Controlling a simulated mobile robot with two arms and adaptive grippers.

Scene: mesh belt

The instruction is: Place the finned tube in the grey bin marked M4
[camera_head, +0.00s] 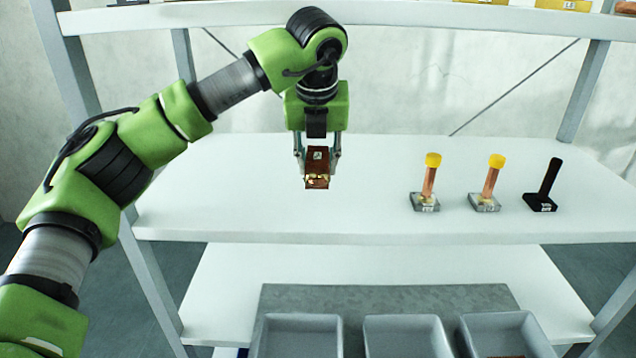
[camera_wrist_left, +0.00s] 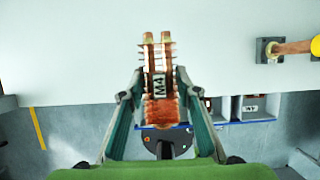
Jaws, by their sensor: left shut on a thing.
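The finned tube (camera_head: 317,170) is a copper-brown piece held above the white shelf in the head view. In the left wrist view the finned tube (camera_wrist_left: 160,60) shows stacked copper fins, two tube ends at the top and a label reading M4. My left gripper (camera_head: 318,157) is shut on it, one finger on each side. Three grey bins stand low in front in the head view: a left bin (camera_head: 268,335), a middle bin (camera_head: 371,338) and a right bin (camera_head: 470,338). Their marks are not visible there. My right gripper is not in view.
On the shelf (camera_head: 250,215) to the right stand two yellow-topped copper pieces (camera_head: 431,180) (camera_head: 493,180) and a black piece (camera_head: 548,185), each on a base. The shelf around the held tube is clear. An upper shelf (camera_head: 400,14) runs above.

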